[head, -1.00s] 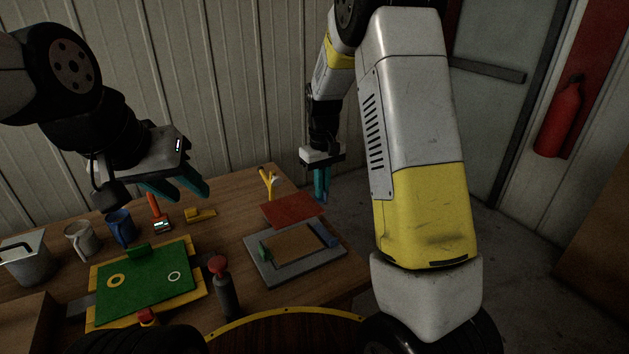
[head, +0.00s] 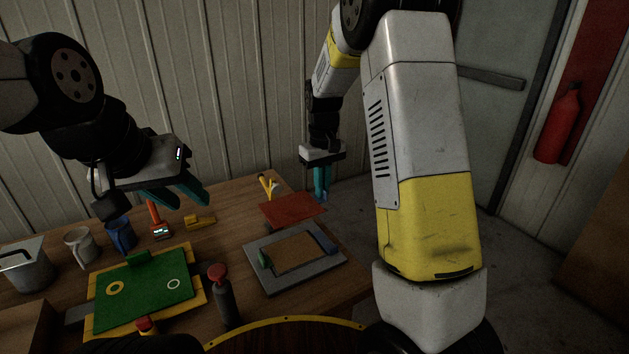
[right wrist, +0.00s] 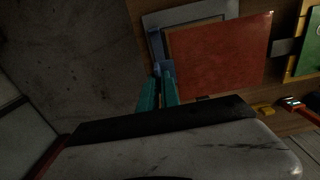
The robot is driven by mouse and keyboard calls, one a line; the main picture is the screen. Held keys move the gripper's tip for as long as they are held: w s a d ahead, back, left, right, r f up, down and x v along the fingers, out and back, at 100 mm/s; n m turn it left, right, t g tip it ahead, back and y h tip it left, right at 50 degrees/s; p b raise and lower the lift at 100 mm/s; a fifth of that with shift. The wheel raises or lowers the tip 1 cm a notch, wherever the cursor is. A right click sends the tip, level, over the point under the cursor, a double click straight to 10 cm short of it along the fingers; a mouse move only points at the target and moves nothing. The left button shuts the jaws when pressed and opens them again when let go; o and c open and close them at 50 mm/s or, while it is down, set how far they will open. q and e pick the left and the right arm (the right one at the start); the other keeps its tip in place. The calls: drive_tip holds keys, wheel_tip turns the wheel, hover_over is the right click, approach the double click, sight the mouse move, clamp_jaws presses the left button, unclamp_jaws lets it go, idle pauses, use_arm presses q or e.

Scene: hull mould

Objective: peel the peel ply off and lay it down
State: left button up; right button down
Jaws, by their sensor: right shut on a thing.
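The peel ply is a red sheet (head: 292,207), lifted clear above the far side of the grey mould (head: 262,273). The brown panel (head: 295,252) in the mould lies bare in front of it. My right gripper (head: 321,196) is shut on the sheet at its right edge; in the right wrist view its fingers (right wrist: 160,82) meet at a corner of the red sheet (right wrist: 215,52). The exact grip is dark and partly hidden. My left gripper (head: 180,192) is open and empty above the table's back left.
A green board (head: 145,292) on a yellow base lies left of the mould, with a red-topped dark cylinder (head: 223,295) between. A yellow forked piece (head: 267,186) is behind the sheet.

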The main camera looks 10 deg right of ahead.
drive_tip(key=shift+r, duration=2.45)
